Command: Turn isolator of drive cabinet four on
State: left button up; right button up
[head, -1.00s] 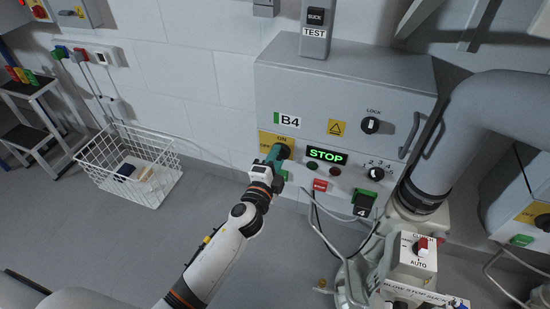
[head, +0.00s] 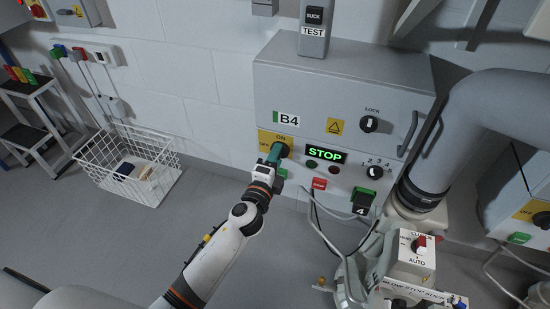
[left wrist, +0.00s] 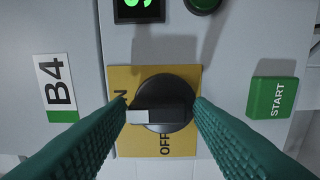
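The grey drive cabinet (head: 345,80) carries a B4 label (head: 286,119) and a lit green STOP display (head: 325,155). Its isolator is a black rotary knob (head: 285,151) on a yellow ON/OFF plate (head: 265,146), partly hidden by my gripper in the head view. In the left wrist view the knob's handle (left wrist: 172,115) has its white-marked end towards ON. My left gripper (left wrist: 160,105) has its teal fingers apart, one near each end of the handle; I cannot tell whether they touch it. My right gripper is out of view.
A green START button (left wrist: 272,98) sits close beside the isolator. A red button (head: 319,184), a numbered selector (head: 375,172) and a lock knob (head: 370,124) are farther right. A large grey pipe (head: 455,130) stands at right. A white wire basket (head: 135,180) is left.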

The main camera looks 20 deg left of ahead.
pick_arm(q)
jog(key=shift+o, duration=1)
jog(key=s, duration=1.2)
jog(key=shift+a+b, duration=0.25)
jog(key=shift+b, duration=0.05)
